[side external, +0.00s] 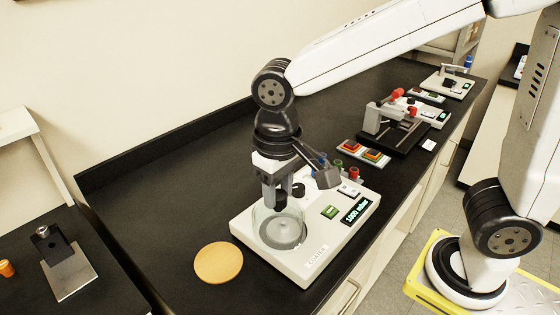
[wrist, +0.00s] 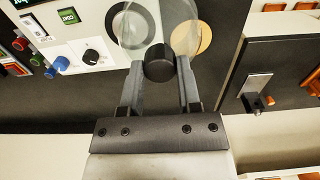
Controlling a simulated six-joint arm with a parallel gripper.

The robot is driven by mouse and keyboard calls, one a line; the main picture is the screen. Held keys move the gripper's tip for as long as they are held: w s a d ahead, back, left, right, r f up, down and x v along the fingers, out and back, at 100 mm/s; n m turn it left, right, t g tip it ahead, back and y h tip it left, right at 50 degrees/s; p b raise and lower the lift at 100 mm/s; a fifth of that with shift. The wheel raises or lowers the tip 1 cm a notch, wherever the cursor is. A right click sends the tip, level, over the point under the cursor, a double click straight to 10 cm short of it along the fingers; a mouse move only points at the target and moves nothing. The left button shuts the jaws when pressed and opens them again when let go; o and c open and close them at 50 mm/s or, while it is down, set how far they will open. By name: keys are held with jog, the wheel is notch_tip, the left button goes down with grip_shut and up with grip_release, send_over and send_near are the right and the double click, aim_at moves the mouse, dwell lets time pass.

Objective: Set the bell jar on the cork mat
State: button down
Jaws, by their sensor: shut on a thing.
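The bell jar (side external: 279,221) is a clear glass dome with a black knob (wrist: 160,64) on top. My gripper (side external: 277,200) points down with its two fingers shut on that knob; the wrist view shows a finger on each side of it (wrist: 160,75). In the side view the upright jar stands over the dark round plate of a pale instrument; whether it touches the plate or hangs just above is hard to tell. The cork mat (side external: 218,263) is a bare tan disc on the black bench, left of the instrument. In the wrist view it (wrist: 204,37) is partly behind the jar and knob.
The pale instrument (side external: 315,263) has a lit readout (side external: 357,210), a green switch (side external: 329,212) and knobs. Other devices (side external: 393,122) line the bench behind it. The black bench (side external: 180,190) around the cork mat is clear. A side table holds a metal stand (side external: 68,272).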

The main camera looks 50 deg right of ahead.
jog(key=shift+s+a, duration=0.6)
jog(key=shift+a, duration=0.05)
jog(key=w+a+f, duration=0.5)
jog(key=w+f, duration=0.4)
jog(key=w, duration=0.3)
jog(key=shift+w, duration=0.3)
jog(key=shift+f, duration=0.15)
jog(key=shift+w+a+f, duration=0.1)
jog(key=shift+f, duration=0.8)
jog(key=shift+w+a+f, duration=0.1)
jog(key=shift+f, duration=0.8)
jog(key=shift+f, duration=0.1)
